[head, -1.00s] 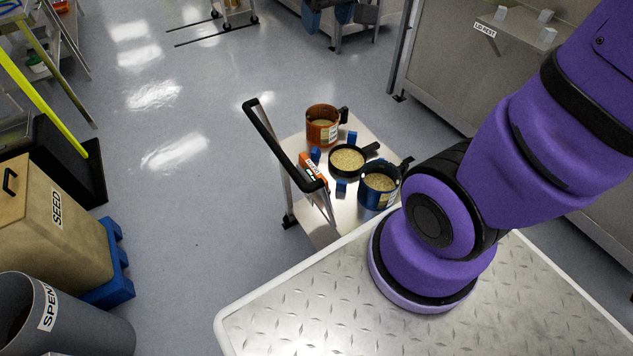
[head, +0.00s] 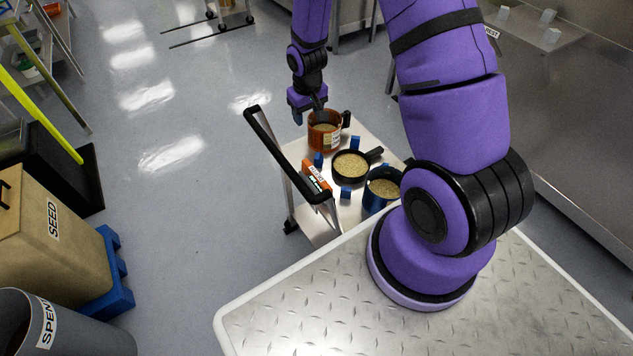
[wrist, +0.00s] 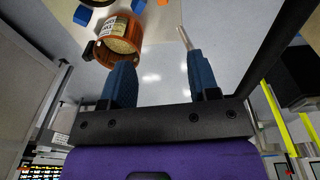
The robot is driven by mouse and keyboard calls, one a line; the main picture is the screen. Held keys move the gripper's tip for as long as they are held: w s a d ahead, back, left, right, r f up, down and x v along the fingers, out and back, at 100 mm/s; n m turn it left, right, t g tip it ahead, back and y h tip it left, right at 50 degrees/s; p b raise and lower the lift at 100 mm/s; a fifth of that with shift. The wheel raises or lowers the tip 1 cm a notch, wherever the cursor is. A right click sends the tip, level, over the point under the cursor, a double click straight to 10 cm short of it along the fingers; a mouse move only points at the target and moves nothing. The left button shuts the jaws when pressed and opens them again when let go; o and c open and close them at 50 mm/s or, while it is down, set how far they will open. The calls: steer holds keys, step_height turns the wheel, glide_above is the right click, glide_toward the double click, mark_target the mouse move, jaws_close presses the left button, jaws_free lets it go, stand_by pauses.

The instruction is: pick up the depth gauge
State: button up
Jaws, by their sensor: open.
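I cannot tell for sure which thing is the depth gauge. A small orange piece with a white label (head: 315,178) is by the cart's black handle, partly hidden by it. My gripper (head: 317,108) is open above the far end of the cart, close to the orange mug (head: 325,138). In the wrist view, my gripper (wrist: 160,62) has its two blue fingers spread with nothing between them. The orange mug also shows there (wrist: 121,36), beyond the left finger. A thin silver rod (wrist: 182,37) shows by the right fingertip; I cannot tell if they touch.
The metal cart (head: 375,140) also carries a black pan (head: 350,165), a blue mug (head: 381,187) and several small blue blocks (head: 345,192). Its black handle (head: 270,135) rises on the left. A SEED bin (head: 50,225) stands left; the floor between is clear.

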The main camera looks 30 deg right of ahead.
steer(key=g, duration=0.1)
glide_above(317, 174)
steer(key=shift+y, duration=0.3)
steer(key=f, duration=1.4)
steer(key=shift+w+a+f, duration=0.2)
steer(key=shift+w+f, duration=0.1)
steer(key=shift+s+d+f, duration=0.1)
steer(key=shift+f, duration=2.65)
steer(key=shift+s+d+f, duration=0.1)
steer(key=shift+f, duration=2.65)
jaws_close()
